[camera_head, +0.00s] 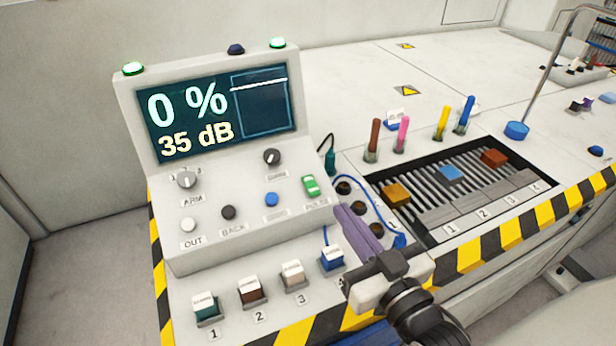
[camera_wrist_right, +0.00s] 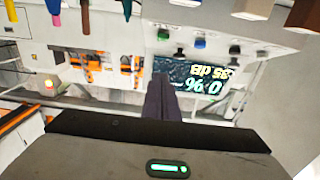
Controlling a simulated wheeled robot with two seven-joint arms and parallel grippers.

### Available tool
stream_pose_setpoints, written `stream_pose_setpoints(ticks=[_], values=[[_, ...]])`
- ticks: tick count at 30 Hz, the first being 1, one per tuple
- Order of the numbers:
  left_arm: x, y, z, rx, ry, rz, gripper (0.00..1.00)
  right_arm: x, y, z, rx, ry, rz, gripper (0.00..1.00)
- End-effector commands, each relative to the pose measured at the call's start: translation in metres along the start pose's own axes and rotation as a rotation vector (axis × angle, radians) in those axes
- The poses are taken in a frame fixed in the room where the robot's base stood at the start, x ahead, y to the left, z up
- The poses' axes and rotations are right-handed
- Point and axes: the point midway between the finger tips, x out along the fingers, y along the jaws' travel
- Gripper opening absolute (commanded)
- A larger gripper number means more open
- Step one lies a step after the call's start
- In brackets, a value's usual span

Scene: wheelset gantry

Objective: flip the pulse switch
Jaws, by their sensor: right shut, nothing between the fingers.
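The pulse switch (camera_head: 311,186) is a small green rocker on the sloped console panel, at the right end above the label PULSE. My right gripper (camera_head: 346,212) comes in from the lower right. Its purple fingers are shut with nothing between them, and their tips are just right of and below the switch in the head view. A gap seems to show between them, but I cannot tell the depth. The fingers (camera_wrist_right: 163,82) also show in the wrist view, where I cannot surely single out the switch. My left gripper is not in view.
The console screen (camera_head: 218,109) reads 0 % and 35 dB, with lit green lamps above. Knobs and buttons share the panel. Numbered capped blocks (camera_head: 250,291) stand in front.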

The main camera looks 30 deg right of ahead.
Motion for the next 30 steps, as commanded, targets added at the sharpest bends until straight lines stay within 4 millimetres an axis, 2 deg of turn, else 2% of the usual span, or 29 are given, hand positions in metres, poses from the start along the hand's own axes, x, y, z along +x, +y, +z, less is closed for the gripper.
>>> stream_pose_setpoints(ticks=[10, 14, 20, 30], values=[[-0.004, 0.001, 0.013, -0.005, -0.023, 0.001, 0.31, 0.000, 0.000, 0.000, 0.000, 0.000, 0.000, 0.00], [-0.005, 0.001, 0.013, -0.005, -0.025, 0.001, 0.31, 0.006, 0.000, 0.000, 0.000, 0.001, 0.000, 0.00], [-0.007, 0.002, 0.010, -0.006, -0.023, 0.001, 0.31, 0.036, 0.000, -0.002, 0.000, 0.005, 0.000, 0.00], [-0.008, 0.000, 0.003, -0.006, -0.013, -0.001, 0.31, 0.103, 0.000, -0.002, 0.000, 0.002, 0.000, 0.00]])
